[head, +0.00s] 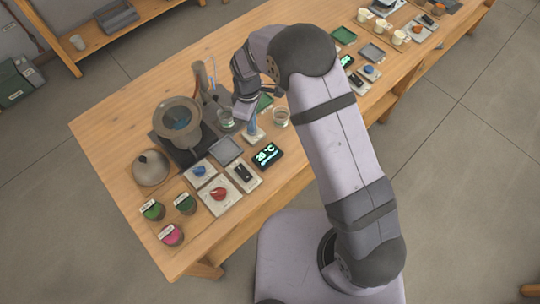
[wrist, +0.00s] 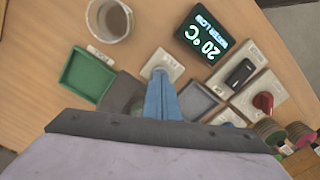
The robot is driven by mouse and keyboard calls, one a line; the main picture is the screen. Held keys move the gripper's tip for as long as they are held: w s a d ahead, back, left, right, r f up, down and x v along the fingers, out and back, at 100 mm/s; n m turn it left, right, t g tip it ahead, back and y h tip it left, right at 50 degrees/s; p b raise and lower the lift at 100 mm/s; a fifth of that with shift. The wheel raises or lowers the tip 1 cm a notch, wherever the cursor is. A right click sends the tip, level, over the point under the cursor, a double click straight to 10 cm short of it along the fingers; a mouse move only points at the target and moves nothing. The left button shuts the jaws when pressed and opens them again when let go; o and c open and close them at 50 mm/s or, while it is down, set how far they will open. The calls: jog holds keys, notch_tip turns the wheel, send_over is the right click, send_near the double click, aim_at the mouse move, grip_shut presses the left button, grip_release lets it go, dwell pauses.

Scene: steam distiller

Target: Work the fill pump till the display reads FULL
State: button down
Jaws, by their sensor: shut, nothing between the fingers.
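The display (head: 267,155) glows green on black; in the wrist view (wrist: 207,34) it reads 20 °C and WATER LOW. My gripper (head: 252,132) points down with its slim blue fingers together and nothing between them. In the wrist view the fingertips (wrist: 160,72) are over a small pale plate (wrist: 168,60), which also shows in the head view (head: 256,138). This plate appears to be the fill pump's base. The fingers hide its middle, so I cannot see the pump's moving part or tell whether the tips touch it.
A glass cup (head: 281,117) and green tray (wrist: 88,75) stand close by. A grey tray (head: 226,150), black switch (head: 243,172), red knob (head: 219,193) and blue knob (head: 199,171) lie nearby. The still's pot (head: 180,115) and lid (head: 151,167) are at left.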

jog(key=shift+r+p, duration=1.65)
jog(key=shift+r, duration=0.5)
jog(key=shift+r, duration=0.1)
notch_tip(320, 180, up, 4)
jog(key=r+p, duration=0.1)
jog(key=shift+f+b, duration=2.25)
jog(key=shift+f, duration=1.35)
jog(key=shift+f, duration=0.15)
